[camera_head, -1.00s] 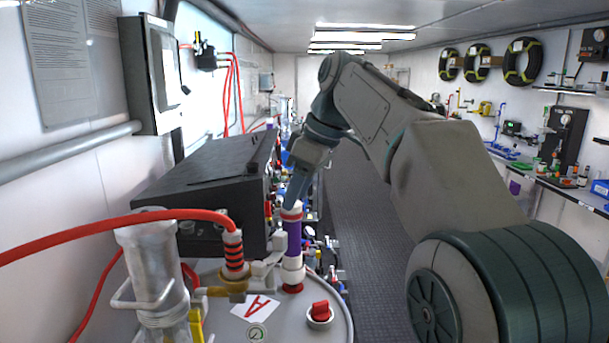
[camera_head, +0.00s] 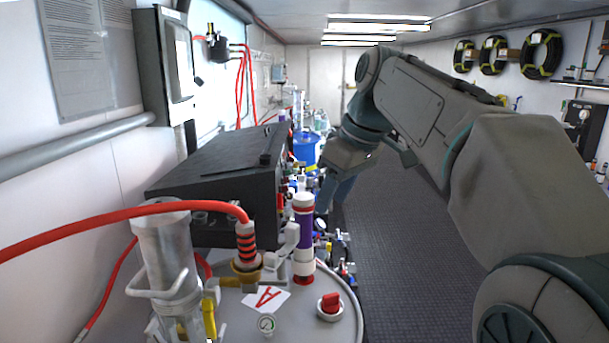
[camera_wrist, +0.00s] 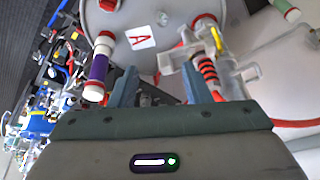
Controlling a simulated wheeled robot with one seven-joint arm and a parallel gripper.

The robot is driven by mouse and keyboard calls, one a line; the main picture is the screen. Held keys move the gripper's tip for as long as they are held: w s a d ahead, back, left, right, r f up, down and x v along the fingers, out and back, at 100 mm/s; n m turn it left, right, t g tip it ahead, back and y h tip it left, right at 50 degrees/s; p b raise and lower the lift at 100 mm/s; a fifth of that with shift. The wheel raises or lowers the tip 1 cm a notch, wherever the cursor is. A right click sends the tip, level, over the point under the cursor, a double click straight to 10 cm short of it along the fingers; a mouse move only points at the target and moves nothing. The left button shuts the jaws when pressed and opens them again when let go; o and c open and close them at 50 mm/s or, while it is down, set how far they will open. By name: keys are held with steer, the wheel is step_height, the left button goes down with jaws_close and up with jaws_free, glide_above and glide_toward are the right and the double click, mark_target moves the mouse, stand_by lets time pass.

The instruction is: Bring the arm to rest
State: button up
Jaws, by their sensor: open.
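My gripper (camera_head: 333,190) hangs at the end of my bent arm, to the right of the purple-and-white cylinder (camera_head: 303,238) in the head view. In the wrist view, the blue-grey fingers of my gripper (camera_wrist: 166,88) stand apart with nothing between their tips. The purple cylinder (camera_wrist: 97,68) shows to the left of the fingers there, apart from them. The red-and-black banded hose fitting (camera_wrist: 208,72) lies close by the right finger and is partly hidden by it.
A drum top (camera_head: 300,325) carries a red valve knob (camera_head: 330,303), a small gauge (camera_head: 266,323) and a card marked A (camera_head: 266,298). A black box (camera_head: 225,175) and a red hose (camera_head: 110,218) are on the left. The floor aisle (camera_head: 400,250) is open.

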steer(key=s+d+f+m+h, duration=0.1)
steer(key=s+d+f+m, duration=0.2)
steer(key=s+f, duration=0.3)
steer(key=s+d+f+m+t+h, duration=0.1)
steer(key=s+d+f+m, duration=0.2)
steer(key=s+f, duration=0.3)
steer(key=s+d+f+m+h, duration=0.1)
steer(key=s+d+f+m, duration=0.2)
steer(key=s+f, duration=0.4)
step_height(320, 180, down, 5)
steer(key=shift+d+r+m, duration=0.1)
steer(key=shift+d+m, duration=0.05)
steer(key=shift+m, duration=0.35)
